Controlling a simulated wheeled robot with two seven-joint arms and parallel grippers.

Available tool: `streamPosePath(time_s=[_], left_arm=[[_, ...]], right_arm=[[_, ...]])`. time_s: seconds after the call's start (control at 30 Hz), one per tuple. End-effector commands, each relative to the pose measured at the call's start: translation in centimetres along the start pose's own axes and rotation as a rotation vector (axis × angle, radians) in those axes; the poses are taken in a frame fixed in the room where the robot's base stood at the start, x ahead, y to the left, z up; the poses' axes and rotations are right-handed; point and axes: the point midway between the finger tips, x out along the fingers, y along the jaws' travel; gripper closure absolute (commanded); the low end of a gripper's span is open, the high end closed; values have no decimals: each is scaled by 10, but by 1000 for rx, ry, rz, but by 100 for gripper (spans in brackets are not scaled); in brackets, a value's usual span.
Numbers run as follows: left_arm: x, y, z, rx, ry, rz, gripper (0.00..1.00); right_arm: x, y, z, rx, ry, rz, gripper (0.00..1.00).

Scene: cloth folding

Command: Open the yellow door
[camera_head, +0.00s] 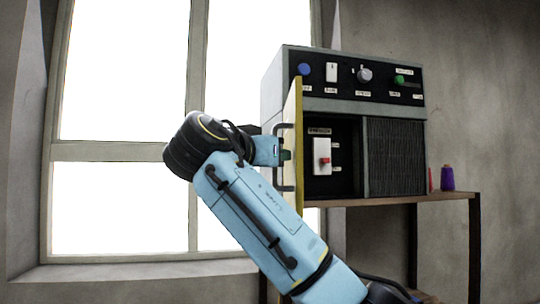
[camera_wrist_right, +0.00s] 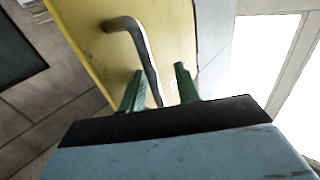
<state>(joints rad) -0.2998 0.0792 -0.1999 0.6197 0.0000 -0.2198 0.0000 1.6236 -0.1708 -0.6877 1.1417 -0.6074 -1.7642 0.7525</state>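The yellow door (camera_head: 297,150) of the grey control box stands swung open, seen nearly edge-on in the head view. It shows as a yellow panel (camera_wrist_right: 92,40) in the right wrist view. Its metal handle (camera_wrist_right: 143,50) runs down between the two green fingers of my right gripper (camera_wrist_right: 159,72). The fingers are apart, with visible gaps beside the handle. In the head view my right gripper (camera_head: 286,155) is at the door's outer side, partly hidden by the wrist. My left gripper is in neither view.
Inside the box is a red and white switch (camera_head: 322,157). Knobs and buttons line the upper panel (camera_head: 350,78). The box stands on a wooden shelf (camera_head: 440,196) with a purple spool (camera_head: 447,178) at right. A window is behind at left.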

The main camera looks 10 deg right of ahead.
Motion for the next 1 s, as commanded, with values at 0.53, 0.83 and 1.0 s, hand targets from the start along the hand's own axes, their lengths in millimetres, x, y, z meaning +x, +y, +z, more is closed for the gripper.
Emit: streamPosePath(time_s=[0.53,0.83,1.0], left_arm=[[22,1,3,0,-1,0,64],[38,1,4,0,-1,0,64],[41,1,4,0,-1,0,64]], right_arm=[[-55,-2,4,2,1,-9,68],[-116,-1,2,1,1,-6,68],[-131,-1,1,0,1,-3,68]])
